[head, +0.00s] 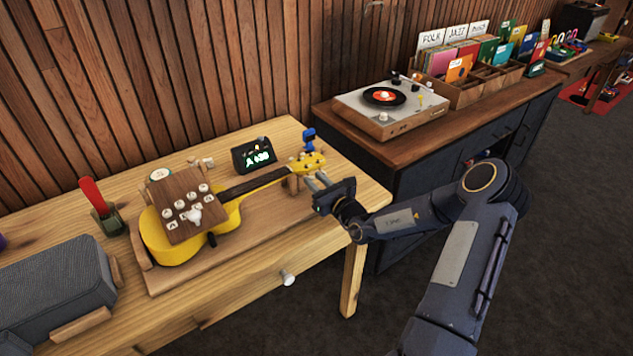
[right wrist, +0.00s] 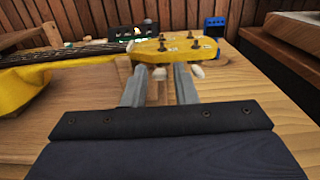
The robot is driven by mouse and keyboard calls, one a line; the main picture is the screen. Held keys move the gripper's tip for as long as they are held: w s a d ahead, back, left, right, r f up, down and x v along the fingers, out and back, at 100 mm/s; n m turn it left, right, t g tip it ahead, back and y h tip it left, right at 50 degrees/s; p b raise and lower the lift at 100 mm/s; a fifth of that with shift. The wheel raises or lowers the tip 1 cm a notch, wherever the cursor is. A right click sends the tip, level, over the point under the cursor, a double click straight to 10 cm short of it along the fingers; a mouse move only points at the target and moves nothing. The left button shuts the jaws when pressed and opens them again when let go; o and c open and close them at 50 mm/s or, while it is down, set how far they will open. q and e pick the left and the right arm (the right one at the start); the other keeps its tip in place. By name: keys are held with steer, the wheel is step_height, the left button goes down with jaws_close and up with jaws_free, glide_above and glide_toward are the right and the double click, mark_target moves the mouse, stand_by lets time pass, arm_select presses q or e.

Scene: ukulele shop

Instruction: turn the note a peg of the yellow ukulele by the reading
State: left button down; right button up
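The yellow ukulele (head: 232,216) lies on a wooden board on the bench, its headstock (head: 313,162) to the right. In the right wrist view the yellow headstock (right wrist: 178,50) carries metal posts on top and white peg knobs along its near side. My right gripper (head: 315,180) is open at this near side. In the right wrist view one white knob (right wrist: 159,73) shows between its fingers; another (right wrist: 197,72) is just right of the right finger. Contact cannot be told. The tuner (head: 254,156) shows a green A and plus reading, apparently 38. My left gripper is out of view.
A small blue item (head: 309,139) stands behind the headstock. A grey speaker (head: 55,290) is at the left; a record player (head: 390,103) stands on the dark cabinet beyond.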

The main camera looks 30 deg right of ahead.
steer(key=shift+c, duration=0.4)
jaws_close()
steer(key=shift+r+m+p, duration=0.1)
steer(key=shift+m+p, duration=0.8)
steer(key=m+p, duration=0.2)
steer(key=m, duration=0.1)
steer(key=m+p, duration=0.2)
steer(key=m, duration=0.2)
steer(key=shift+d, duration=0.1)
steer(key=shift+f+m+p, duration=0.2)
steer(key=shift+m+p, duration=0.35)
steer(key=shift+m, duration=0.85)
